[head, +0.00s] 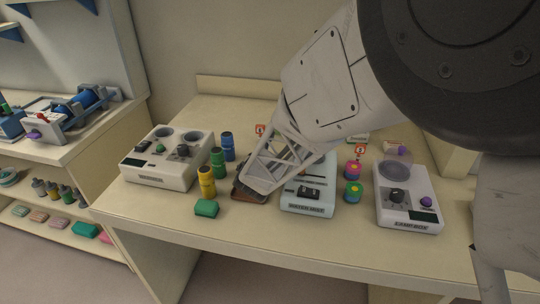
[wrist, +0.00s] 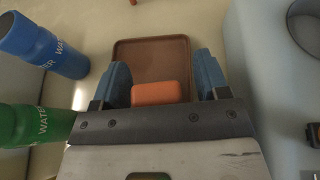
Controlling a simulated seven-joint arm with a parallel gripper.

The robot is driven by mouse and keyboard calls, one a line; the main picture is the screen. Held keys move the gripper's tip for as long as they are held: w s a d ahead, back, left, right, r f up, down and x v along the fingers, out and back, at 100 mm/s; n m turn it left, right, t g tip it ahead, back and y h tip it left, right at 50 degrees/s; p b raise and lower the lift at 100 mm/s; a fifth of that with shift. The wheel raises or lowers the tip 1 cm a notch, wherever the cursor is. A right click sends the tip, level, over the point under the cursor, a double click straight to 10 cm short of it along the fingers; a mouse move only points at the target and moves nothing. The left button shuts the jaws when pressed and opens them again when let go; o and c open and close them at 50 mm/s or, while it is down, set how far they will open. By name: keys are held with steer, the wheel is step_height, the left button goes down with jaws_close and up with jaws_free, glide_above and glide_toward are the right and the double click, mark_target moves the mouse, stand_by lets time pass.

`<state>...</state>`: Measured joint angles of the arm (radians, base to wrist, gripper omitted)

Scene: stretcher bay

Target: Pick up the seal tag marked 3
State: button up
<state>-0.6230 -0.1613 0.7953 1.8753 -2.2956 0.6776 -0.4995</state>
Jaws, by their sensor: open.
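My gripper (wrist: 162,78) is open in the wrist view, with a blue finger on each side of an orange block (wrist: 161,94). The block shows no readable mark, so I cannot tell whether it is the seal tag marked 3. It appears over the near part of a brown tray (wrist: 150,52); contact with the fingers cannot be told. In the head view my arm's end covers most of the brown tray (head: 262,197). Two small orange-red tags with pale marks show there, one at the back (head: 260,129) and one right of the middle device (head: 361,150); their marks are too small to read.
Blue (head: 228,147), green (head: 218,163) and yellow (head: 207,182) bottles stand left of my gripper, with a green block (head: 206,208) in front. A white device (head: 164,160) is at left, a pale blue one (head: 308,196) close on the right, another white one (head: 408,205) farther right.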

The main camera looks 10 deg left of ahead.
steer(key=shift+c, duration=0.5)
steer(key=c, duration=0.9)
steer(key=shift+r, duration=0.1)
step_height(320, 180, up, 10)
stand_by(0.6)
